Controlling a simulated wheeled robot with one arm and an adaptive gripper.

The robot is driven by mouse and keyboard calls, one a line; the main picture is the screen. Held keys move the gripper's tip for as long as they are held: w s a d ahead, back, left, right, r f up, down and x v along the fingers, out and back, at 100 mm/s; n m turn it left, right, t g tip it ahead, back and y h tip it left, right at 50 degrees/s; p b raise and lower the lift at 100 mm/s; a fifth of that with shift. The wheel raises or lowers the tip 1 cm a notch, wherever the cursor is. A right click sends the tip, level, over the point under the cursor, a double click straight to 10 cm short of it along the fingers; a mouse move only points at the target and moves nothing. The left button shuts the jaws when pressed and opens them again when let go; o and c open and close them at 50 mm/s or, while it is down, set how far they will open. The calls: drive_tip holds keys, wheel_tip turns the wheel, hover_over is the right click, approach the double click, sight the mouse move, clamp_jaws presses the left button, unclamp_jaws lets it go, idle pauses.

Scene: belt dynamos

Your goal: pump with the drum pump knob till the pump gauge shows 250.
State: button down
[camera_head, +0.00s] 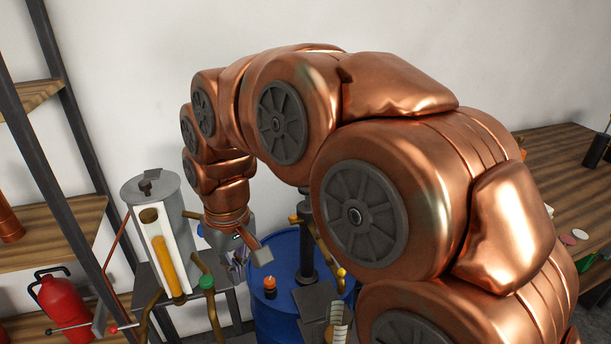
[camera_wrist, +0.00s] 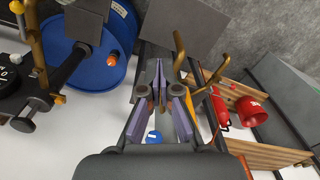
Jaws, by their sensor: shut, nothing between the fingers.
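The blue drum (camera_head: 285,325) stands below the arm, with a dark pump column (camera_head: 305,245) rising from it. A brass lever beside the column ends in a yellow knob (camera_head: 341,272), which I take for the pump knob. In the wrist view the drum (camera_wrist: 118,30) and a yellow knob (camera_wrist: 60,99) lie on the left. A black dial (camera_wrist: 14,78), probably the pump gauge, shows partly at the left edge; its reading is not legible. My gripper (camera_head: 246,257) is shut and empty, left of the column and apart from the knob. It also shows in the wrist view (camera_wrist: 159,68).
A grey tank (camera_head: 150,195) with a yellow level column stands at left, near a green knob (camera_head: 207,282) on a brass pipe. An orange cap (camera_head: 270,283) sits on the drum. A red can (camera_head: 62,305) stands on the left shelf. My arm hides much of the middle.

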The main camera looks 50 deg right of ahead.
drive_tip(key=w+d+r+m+t, duration=0.1)
drive_tip(key=w+d+r, duration=0.4)
drive_tip(key=w+d, duration=0.25)
drive_tip(key=w+d+r+m+t+h+p, duration=0.1)
drive_tip(key=w+d+r+m, duration=0.1)
drive_tip(key=d, duration=1)
drive_tip(key=w+d+r+m+p, duration=0.1)
drive_tip(key=d+r, duration=0.3)
drive_tip(key=d, duration=0.8)
drive_tip(key=shift+w+d+m+t+h+p, duration=0.3)
drive_tip(key=shift+w+m+t+h+p, duration=0.1)
drive_tip(key=shift+m+p, duration=0.1)
drive_tip(key=p+x, duration=0.1)
drive_tip(key=x, duration=0.3)
drive_tip(key=p+x, duration=0.2)
drive_tip(key=x, duration=0.3)
drive_tip(key=p+x, duration=0.1)
drive_tip(key=x, duration=0.3)
drive_tip(key=shift+s+a+f+p, duration=0.2)
drive_tip(key=shift+s+f+p, duration=0.1)
drive_tip(key=shift+s+p, duration=0.05)
drive_tip(key=shift+f, duration=0.25)
